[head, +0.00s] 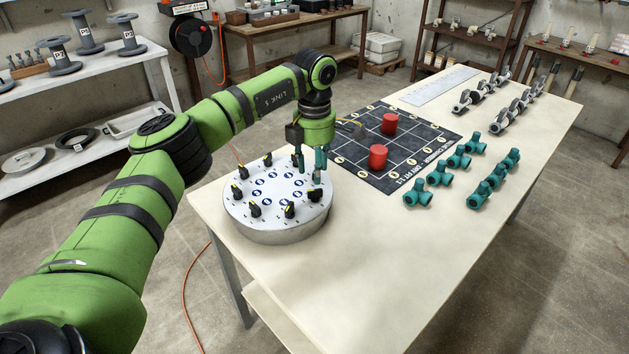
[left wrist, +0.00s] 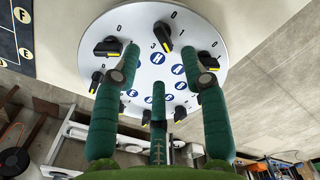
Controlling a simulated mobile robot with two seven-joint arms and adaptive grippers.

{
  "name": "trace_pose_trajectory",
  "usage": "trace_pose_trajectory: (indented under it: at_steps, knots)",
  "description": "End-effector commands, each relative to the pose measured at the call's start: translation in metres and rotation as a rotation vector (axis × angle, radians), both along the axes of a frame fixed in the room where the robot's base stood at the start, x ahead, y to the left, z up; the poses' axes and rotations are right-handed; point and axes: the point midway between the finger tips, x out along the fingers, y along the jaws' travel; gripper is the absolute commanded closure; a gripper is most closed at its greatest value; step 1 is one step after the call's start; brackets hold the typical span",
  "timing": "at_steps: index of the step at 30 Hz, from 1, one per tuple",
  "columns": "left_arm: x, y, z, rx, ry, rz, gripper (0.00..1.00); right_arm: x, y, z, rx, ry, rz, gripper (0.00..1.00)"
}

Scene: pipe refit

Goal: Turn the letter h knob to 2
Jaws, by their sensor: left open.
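A round white dial panel (head: 262,222) stands on the table, with black, yellow-marked knobs around its rim and blue letter discs inside. My left gripper (head: 310,174) points down over its far right part, open, with nothing between its green fingers. In the left wrist view the open fingers (left wrist: 168,68) spread over the panel. A blue disc that reads H (left wrist: 177,69) lies between them. My right gripper is not in view.
A dark grid mat (head: 350,172) with two red cylinders (head: 378,157) lies beyond the panel. Several teal pipe fittings (head: 440,175) and grey fittings (head: 500,121) stand to the right. The table's front right is clear.

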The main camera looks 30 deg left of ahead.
Motion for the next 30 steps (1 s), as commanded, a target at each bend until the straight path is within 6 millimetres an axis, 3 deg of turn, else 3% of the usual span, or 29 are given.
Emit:
trace_pose_trajectory:
  at_steps: [3, 9, 30]
  knots:
    - [0.001, -0.001, 0.026, -0.001, -0.005, 0.0, 0.56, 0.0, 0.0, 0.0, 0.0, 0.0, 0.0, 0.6]
    - [0.001, 0.0, 0.054, 0.0, -0.003, 0.001, 0.56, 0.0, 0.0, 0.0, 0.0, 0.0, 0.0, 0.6]
    - [0.0, -0.001, 0.066, -0.001, -0.002, 0.0, 0.56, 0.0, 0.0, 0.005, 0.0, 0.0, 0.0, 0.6]
